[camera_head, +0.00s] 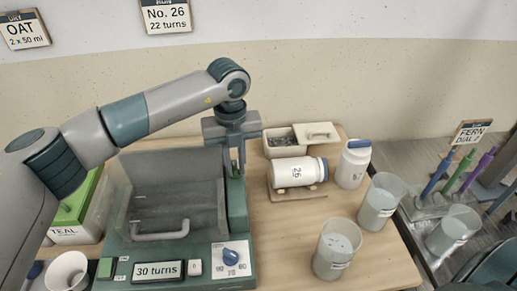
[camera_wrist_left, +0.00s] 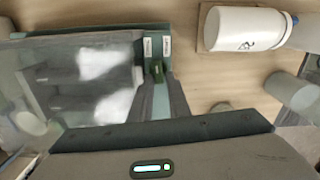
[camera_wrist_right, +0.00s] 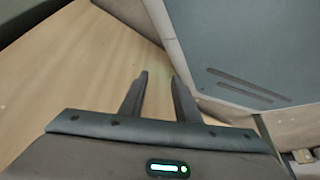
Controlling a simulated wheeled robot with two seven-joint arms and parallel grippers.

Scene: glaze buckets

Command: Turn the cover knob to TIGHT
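My left gripper (camera_head: 234,168) points down over the machine's right edge in the head view. In the left wrist view its fingers (camera_wrist_left: 162,84) stand on either side of the knob; whether they touch it I cannot tell. The clear cover (camera_head: 172,190) has a grey handle and sits on the green machine (camera_head: 240,262). My right gripper (camera_wrist_right: 158,82) is open and empty, above the wooden floor or table.
A blue dial (camera_head: 230,256) and a "30 turns" display (camera_head: 158,271) are on the machine's front. A white jar (camera_head: 297,172) marked 26 lies on a stand to the right, near an upright jar (camera_head: 352,166) and clear buckets (camera_head: 336,250).

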